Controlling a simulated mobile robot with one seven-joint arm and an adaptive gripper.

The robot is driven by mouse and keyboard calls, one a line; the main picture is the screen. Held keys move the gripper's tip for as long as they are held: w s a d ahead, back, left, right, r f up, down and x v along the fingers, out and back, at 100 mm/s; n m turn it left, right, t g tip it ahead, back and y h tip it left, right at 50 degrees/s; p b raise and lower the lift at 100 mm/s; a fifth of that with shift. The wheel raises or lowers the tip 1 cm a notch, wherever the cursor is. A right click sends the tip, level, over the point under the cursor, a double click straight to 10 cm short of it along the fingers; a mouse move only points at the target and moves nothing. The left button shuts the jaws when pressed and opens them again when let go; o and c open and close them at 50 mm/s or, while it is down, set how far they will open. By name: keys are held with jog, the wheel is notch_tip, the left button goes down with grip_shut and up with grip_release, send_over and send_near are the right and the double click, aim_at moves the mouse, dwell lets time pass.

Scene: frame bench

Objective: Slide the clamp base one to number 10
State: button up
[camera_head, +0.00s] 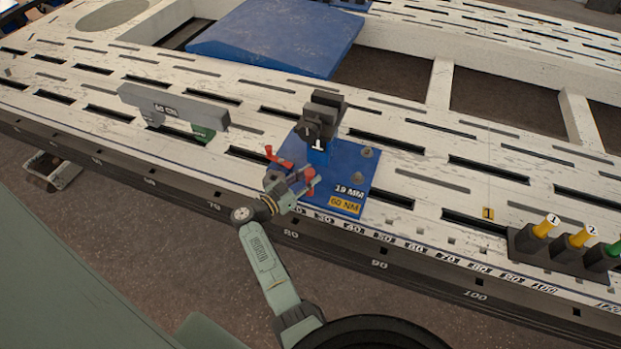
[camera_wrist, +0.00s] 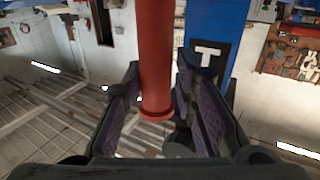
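Clamp base one is a blue plate (camera_head: 335,186) on the white frame bench, with a dark clamp head (camera_head: 322,118) marked 1 on top. Its front shows the labels 19 MM and 60 NM. Red handles stick out on its left side. My gripper (camera_head: 306,180) is at the near red handle (camera_head: 310,173). In the wrist view the red handle (camera_wrist: 157,60) hangs between my two spread fingers (camera_wrist: 160,95), with small gaps beside it. Part of the blue post with its T mark (camera_wrist: 208,60) shows behind. Small scale numbers (camera_head: 400,243) run along the bench's front edge.
A grey bar marked 60 CM (camera_head: 174,105) lies left of the clamp base. A dark block with yellow and green numbered pegs (camera_head: 565,245) stands at the right. A blue ramp (camera_head: 280,38) is behind. The slotted bench top (camera_head: 455,185) between clamp and pegs is clear.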

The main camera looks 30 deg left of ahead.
jog(key=o, duration=0.4)
jog(key=shift+a+r, duration=0.15)
jog(key=shift+a, duration=0.1)
jog(key=shift+d, duration=0.1)
jog(key=shift+s, duration=0.15)
jog(key=v, duration=1.1)
jog(key=shift+s, duration=0.4)
